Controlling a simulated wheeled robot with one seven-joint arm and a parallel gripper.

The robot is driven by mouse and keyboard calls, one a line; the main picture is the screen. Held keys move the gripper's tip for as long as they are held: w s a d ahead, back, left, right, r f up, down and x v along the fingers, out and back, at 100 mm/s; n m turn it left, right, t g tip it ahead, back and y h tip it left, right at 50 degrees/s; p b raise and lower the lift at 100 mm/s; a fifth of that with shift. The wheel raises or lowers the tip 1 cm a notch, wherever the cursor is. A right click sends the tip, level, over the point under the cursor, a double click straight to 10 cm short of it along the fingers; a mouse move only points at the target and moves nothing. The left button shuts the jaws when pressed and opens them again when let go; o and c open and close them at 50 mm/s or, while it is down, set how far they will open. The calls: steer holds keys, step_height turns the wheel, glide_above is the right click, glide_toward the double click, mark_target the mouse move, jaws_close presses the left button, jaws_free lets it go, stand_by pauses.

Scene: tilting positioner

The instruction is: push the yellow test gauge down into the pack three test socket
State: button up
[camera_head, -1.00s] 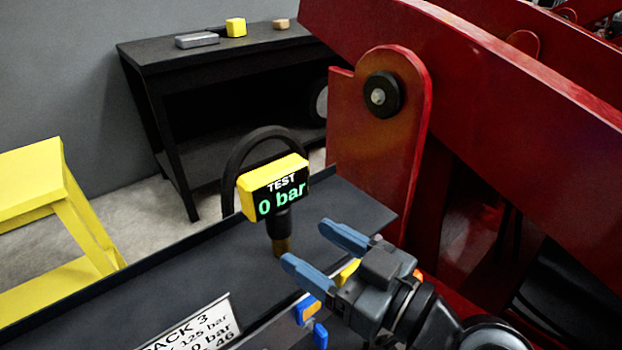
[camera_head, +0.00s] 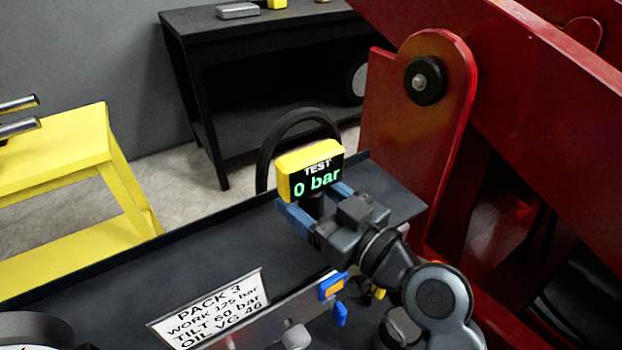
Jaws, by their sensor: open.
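The yellow test gauge (camera_head: 297,161) stands upright over the dark tray (camera_head: 235,243), its display reading "TEST 0 bar". A black hose loop (camera_head: 266,160) rises behind it. My gripper (camera_head: 312,207) is open, with its blue fingers at the gauge's dark neck just below the yellow head, one finger on each side. I cannot tell whether the fingers touch the neck. The lower stem of the gauge and any socket under it are hidden behind my gripper. A white label (camera_head: 212,312) reads "PACK 3", "WORK 125 bar", "TILT 60 bar" and "OIL VG 46".
A blue and orange part (camera_head: 333,286) sits on a metal bar in front of my gripper. A red frame with a pivot plate (camera_head: 420,135) stands close on the right. A yellow stand (camera_head: 75,150) is at the left, and a black bench (camera_head: 250,45) is behind.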

steer(key=c, duration=1.3)
steer(key=shift+o, duration=0.2)
steer(key=shift+r, duration=0.1)
